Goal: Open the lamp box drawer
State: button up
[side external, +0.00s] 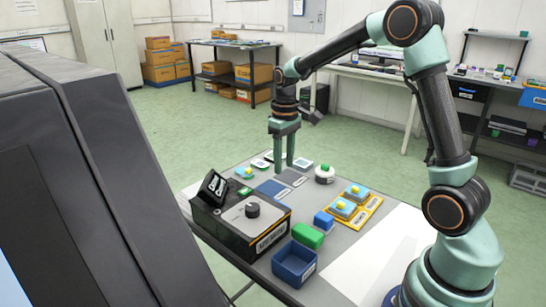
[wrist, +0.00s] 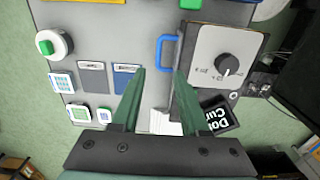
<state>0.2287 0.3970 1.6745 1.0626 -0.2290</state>
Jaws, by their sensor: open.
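The lamp box (side external: 240,226) is a black box with a light grey top and a dark round knob (side external: 252,210). It stands at the near left of the table in the side view, and at upper right in the wrist view (wrist: 221,58). A blue U-shaped handle (wrist: 163,52) sticks out from its left side in the wrist view; the side view hides it. My gripper (wrist: 160,72) is open and empty, with the handle just beyond and between its fingertips in the picture. In the side view my gripper (side external: 284,168) points down behind the box, apart from it.
A tilted black sign (side external: 213,187) stands at the box's end. Flat blue and grey pads (side external: 272,188) lie beside it. A green block (side external: 307,236), a blue block (side external: 324,219), a blue bin (side external: 292,267) and a yellow tray (side external: 371,204) stand nearby. A white-based green button (side external: 325,173) is farther back.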

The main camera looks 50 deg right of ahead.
notch_tip(320, 180, down, 12)
jog(key=shift+w+f, duration=0.1)
jog(key=shift+f, duration=0.1)
dwell(0.4)
grip_shut()
jog(key=shift+d, duration=0.1)
dwell(1.3)
